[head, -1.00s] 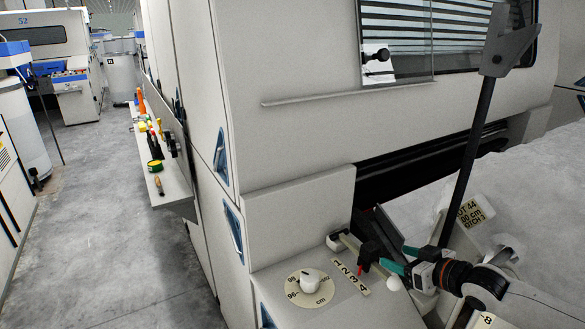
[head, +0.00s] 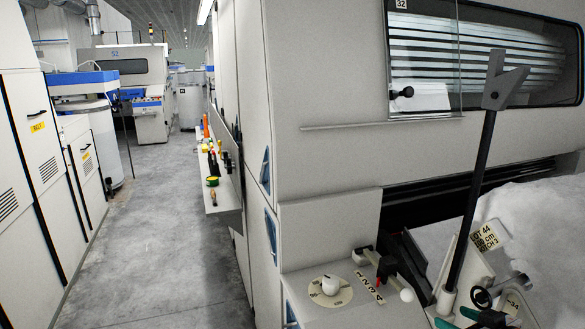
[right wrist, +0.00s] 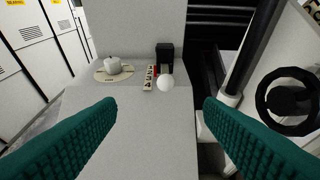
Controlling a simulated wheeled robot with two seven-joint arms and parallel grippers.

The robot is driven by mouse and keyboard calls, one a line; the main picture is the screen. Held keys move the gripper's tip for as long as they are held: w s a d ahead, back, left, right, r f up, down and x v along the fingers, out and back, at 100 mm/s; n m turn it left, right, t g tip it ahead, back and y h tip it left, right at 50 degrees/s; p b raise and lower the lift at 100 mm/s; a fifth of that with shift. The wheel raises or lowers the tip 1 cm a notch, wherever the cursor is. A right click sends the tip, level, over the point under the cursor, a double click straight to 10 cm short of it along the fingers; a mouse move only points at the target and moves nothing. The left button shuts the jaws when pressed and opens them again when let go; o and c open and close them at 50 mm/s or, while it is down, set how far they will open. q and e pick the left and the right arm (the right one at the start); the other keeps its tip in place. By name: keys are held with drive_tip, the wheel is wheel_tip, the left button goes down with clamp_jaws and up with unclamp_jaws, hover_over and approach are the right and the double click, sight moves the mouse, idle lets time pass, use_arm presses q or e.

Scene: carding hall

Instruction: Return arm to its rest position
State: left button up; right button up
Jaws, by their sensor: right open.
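My right gripper (head: 458,318) is at the bottom right of the head view, partly cut off by the lower edge. In the right wrist view its two teal fingers (right wrist: 160,104) are wide apart with nothing between them. Ahead of them is the grey machine console. It carries a lever with a white ball knob (right wrist: 166,83), which also shows in the head view (head: 407,295), beside a number strip (head: 368,290). A white rotary dial (head: 330,285) sits left of the strip. The gripper is apart from the knob. My left gripper is not in view.
A dark upright post (head: 473,195) with a forked top stands close to my right gripper. White fibre (head: 545,225) lies to the right. A black handwheel (right wrist: 288,102) is near the right finger. A tool shelf (head: 222,190) juts into the aisle; the aisle floor (head: 165,240) is clear.

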drive_tip(key=s+a+f+g+h, duration=0.1)
drive_tip(key=s+a+f+g, duration=0.3)
drive_tip(key=s+a+f, duration=0.95)
drive_tip(key=s+a+f+m+g+h, duration=0.1)
drive_tip(key=s+g+h, duration=0.15)
drive_tip(key=s, duration=0.55)
drive_tip(key=s+f+m+g+h, duration=0.1)
drive_tip(key=s+g, duration=0.2)
drive_tip(key=s, duration=0.4)
wheel_tip(320, 180, down, 27)
drive_tip(key=s, duration=0.2)
drive_tip(key=s+d+f+g, duration=0.2)
drive_tip(key=s+d+f, duration=0.1)
drive_tip(key=s+f, duration=1.1)
drive_tip(key=shift+s+f, duration=0.3)
drive_tip(key=shift+s, duration=0.55)
